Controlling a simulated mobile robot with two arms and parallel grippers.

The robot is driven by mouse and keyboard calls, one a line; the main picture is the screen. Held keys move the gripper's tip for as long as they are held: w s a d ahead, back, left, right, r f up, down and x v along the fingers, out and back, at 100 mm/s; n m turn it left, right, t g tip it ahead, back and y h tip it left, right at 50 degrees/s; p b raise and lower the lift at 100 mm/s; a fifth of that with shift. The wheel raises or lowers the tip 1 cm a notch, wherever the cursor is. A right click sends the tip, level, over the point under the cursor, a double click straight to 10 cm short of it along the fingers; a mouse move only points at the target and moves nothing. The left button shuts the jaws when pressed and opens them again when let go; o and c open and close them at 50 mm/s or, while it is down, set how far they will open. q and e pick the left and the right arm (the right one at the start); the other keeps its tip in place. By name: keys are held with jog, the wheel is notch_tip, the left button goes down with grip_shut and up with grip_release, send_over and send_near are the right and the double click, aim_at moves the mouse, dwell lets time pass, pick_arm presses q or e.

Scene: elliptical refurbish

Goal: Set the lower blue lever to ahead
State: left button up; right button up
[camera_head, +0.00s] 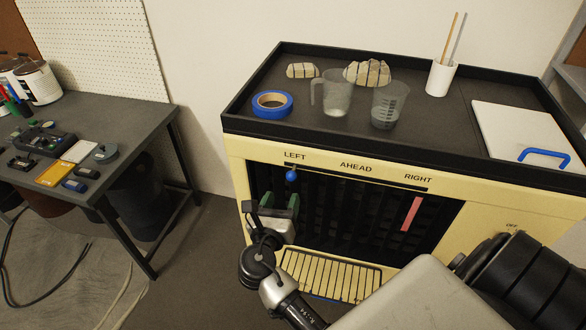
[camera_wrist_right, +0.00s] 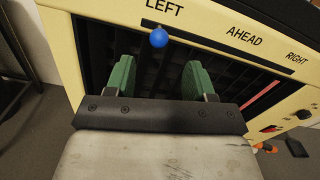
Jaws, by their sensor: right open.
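A blue ball knob (camera_head: 291,175) sits under the LEFT label at the left end of the dark slot on the cream cabinet (camera_head: 480,208). It also shows in the right wrist view (camera_wrist_right: 158,38), below LEFT and ahead of the fingers. Only one blue knob is visible; a second lever cannot be made out. My right gripper (camera_head: 280,204) is open, its green fingers apart and empty, below the knob in front of the dark grille. In the wrist view the gripper (camera_wrist_right: 158,78) has the knob between its finger lines, beyond the tips. My left gripper is out of view.
A red strip (camera_head: 411,214) hangs on the grille below RIGHT. The cabinet top holds blue tape (camera_head: 272,104), clear jugs (camera_head: 337,93), a white cup (camera_head: 441,77) and a white board (camera_head: 520,130). A dark workbench (camera_head: 150,118) stands left, with open floor between.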

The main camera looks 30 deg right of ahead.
aim_at(293, 170)
jog(key=p+x, duration=0.1)
jog(key=x, duration=0.9)
jog(key=shift+w+d+f, duration=0.1)
jog(key=shift+w, duration=0.05)
jog(key=shift+c, duration=0.3)
grip_shut()
